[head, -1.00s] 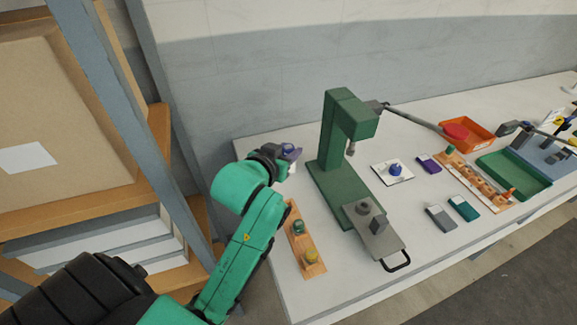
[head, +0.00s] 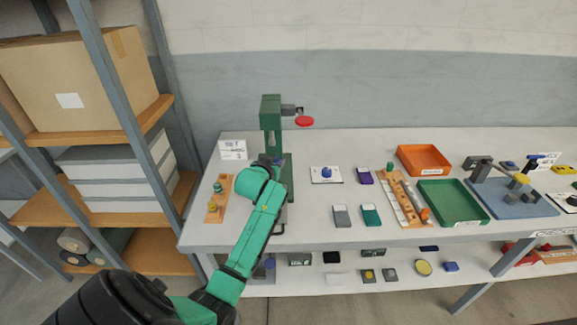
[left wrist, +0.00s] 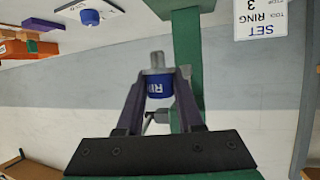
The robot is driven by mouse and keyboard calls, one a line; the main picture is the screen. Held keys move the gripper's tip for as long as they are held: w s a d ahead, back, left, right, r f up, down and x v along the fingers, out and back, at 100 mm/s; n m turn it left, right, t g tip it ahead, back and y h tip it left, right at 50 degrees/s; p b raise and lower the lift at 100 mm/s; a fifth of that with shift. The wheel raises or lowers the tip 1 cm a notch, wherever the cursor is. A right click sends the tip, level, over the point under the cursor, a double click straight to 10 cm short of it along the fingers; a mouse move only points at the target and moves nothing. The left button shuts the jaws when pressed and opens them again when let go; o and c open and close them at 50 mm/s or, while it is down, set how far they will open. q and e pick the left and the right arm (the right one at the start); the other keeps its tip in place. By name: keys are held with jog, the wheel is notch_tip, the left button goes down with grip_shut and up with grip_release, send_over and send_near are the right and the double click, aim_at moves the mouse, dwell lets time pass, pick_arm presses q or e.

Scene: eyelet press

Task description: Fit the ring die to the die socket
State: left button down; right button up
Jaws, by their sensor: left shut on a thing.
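My left gripper (left wrist: 162,82) is shut on the ring die (left wrist: 158,88), a blue collar with white letters, partly readable as "RI", and a grey stub. The die is held between the two dark fingertips. In the head view my green left arm covers the gripper and the die. The green press (head: 271,112) stands just behind the arm; its column and head also show in the left wrist view (left wrist: 187,60). The die socket cannot be made out, as my arm covers the lower press. My right gripper is not in view.
A "SET RING" sign (head: 233,149) stands left of the press. A wooden strip (head: 219,199) with green and yellow knobs lies at the left. Right of the press are a white card with a blue piece (head: 327,172), an orange tray (head: 424,159) and a green tray (head: 451,203).

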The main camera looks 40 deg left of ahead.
pick_arm(q)
jog(key=f, duration=0.1)
jog(key=a+f+b, duration=0.1)
jog(key=shift+s+a+f, duration=0.1)
jog(key=shift+a+f, duration=0.1)
jog(key=shift+f, duration=0.2)
jog(key=f+b, duration=0.2)
jog(key=f, duration=0.1)
jog(key=shift+a+f, duration=0.2)
jog(key=shift+a, duration=0.15)
jog(key=shift+d+f, duration=0.1)
jog(key=shift+f, duration=0.25)
jog(key=shift+d+r, duration=0.1)
jog(key=shift+r, duration=0.05)
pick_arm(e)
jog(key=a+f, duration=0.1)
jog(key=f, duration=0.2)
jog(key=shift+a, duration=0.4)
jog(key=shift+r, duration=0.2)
